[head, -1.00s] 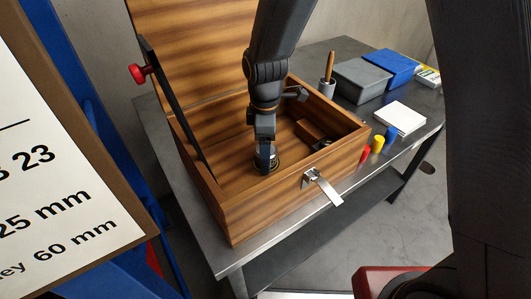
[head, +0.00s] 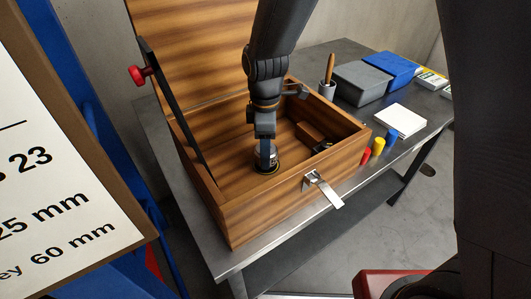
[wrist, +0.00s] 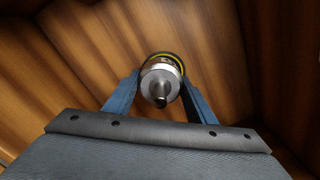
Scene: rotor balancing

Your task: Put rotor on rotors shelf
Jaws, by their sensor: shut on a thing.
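The rotor (wrist: 160,82) is a metallic cylinder with a shaft end facing the wrist camera and a yellow-and-black ring around its far part. It is inside the open wooden box (head: 262,212), where it also shows in the head view (head: 264,166). My gripper (wrist: 158,88) is shut on the rotor, with a blue finger on each side of it. In the head view my gripper (head: 266,152) points down into the box. Whether the rotor touches the box floor I cannot tell. No rotors shelf can be made out.
Grey (head: 360,82) and blue (head: 391,66) bins, a white pad (head: 400,120) and small coloured cylinders (head: 378,146) occupy the table (head: 345,48).

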